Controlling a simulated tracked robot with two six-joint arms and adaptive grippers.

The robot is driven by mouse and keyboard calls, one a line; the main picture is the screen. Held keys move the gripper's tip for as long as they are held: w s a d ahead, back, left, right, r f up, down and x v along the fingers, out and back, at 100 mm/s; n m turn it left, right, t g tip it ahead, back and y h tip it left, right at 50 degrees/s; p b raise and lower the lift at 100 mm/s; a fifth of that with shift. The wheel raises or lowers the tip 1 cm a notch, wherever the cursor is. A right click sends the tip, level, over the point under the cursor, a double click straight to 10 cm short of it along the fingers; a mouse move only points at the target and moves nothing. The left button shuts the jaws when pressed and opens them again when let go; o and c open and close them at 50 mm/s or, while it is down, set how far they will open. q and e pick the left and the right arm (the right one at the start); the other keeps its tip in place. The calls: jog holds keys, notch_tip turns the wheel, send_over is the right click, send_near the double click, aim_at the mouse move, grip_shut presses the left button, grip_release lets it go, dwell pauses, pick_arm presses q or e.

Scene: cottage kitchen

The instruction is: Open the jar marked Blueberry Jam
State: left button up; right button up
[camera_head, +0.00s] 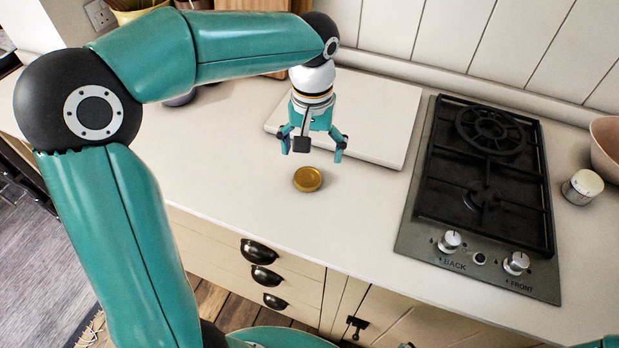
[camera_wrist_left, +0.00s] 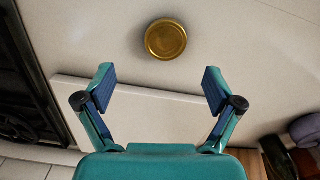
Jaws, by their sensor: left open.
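A round gold lid (camera_head: 308,179) lies on the counter in front of the white board. It also shows in the left wrist view (camera_wrist_left: 166,39), beyond the fingertips. I cannot see a jar body under it. My left gripper (camera_head: 314,143) is open and empty, pointing down above the board's front edge, just behind the lid and apart from it. In the left wrist view its two fingers (camera_wrist_left: 158,86) are spread wide. No Blueberry Jam label can be read. A purple rounded thing (camera_head: 181,98) is mostly hidden behind my left arm. My right gripper is not in view.
A white board (camera_head: 385,125) lies behind the lid. A black gas hob (camera_head: 463,215) is to the right, with a small pale-lidded container (camera_head: 582,187) and a pinkish bowl (camera_head: 606,143) beyond it. The counter left of the lid is clear.

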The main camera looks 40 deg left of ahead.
aim_at(308, 177)
pick_arm(q)
jog(key=shift+s+a+f, duration=0.15)
jog(key=shift+f, duration=1.6)
jog(key=shift+s+a+f, duration=0.1)
jog(key=shift+a+f, duration=0.05)
jog(key=shift+f, duration=1.6)
jog(key=c, duration=0.8)
jog(key=shift+r, duration=0.1)
